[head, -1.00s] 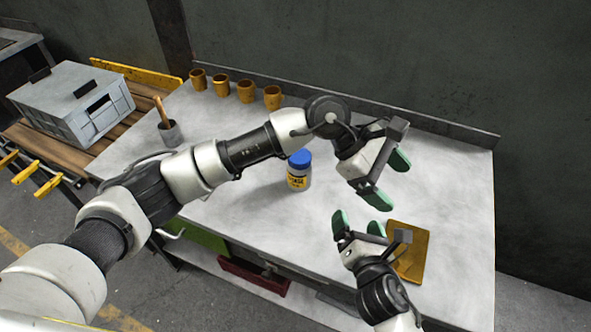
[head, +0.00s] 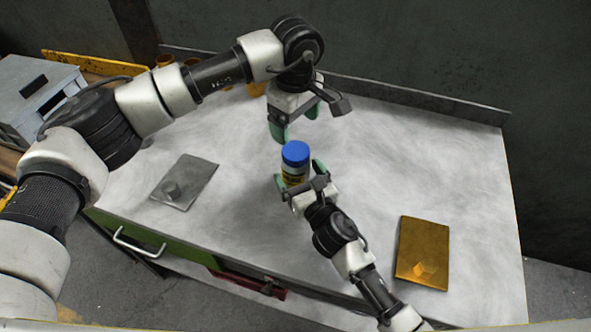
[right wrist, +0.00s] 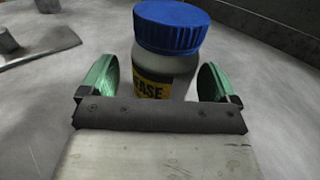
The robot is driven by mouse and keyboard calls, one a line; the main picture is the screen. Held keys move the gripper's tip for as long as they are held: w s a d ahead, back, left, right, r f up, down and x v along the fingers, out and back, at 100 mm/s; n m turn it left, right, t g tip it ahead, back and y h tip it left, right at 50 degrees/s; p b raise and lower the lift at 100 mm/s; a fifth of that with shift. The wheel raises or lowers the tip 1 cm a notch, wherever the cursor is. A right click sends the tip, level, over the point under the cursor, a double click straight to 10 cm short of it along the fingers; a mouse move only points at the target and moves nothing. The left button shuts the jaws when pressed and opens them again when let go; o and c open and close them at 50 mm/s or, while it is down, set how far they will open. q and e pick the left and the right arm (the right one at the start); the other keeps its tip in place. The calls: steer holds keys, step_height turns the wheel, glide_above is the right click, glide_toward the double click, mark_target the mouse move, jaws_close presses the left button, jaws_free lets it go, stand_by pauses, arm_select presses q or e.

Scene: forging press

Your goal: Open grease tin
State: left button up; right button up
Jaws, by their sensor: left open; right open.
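The grease tin (head: 294,172) stands upright on the bench, a white jar with a yellow and black label. Its blue lid (head: 295,152) is on. My right gripper (head: 297,176) is open, with its green fingers on either side of the tin. In the right wrist view the tin (right wrist: 168,65) is between the open fingers (right wrist: 163,82), with a gap at the right; whether the left finger touches cannot be told. My left gripper (head: 296,126) is open, fingers pointing down, above and behind the lid.
A grey plate with a knob (head: 196,178) lies left of the tin. A brass-coloured plate (head: 423,240) lies at the right. Orange cups (head: 166,61) stand at the back, partly hidden by my left arm. A grey toolbox (head: 35,90) is at far left. The right bench surface is mostly clear.

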mark_target(294, 151)
steer(key=shift+x, duration=1.4)
steer(key=shift+c, duration=0.3)
steer(key=c, duration=1.2)
arm_select(q)
steer(key=shift+m, duration=0.3)
arm_select(e)
steer(key=c, duration=0.4)
arm_select(q)
steer(key=m, duration=1.2)
steer(key=shift+a, duration=0.1)
steer(key=m, duration=0.5)
steer(key=shift+s, duration=0.1)
arm_select(e)
steer(key=shift+s, duration=0.1)
arm_select(q)
steer(key=shift+m, duration=0.3)
steer(key=shift+f, duration=4)
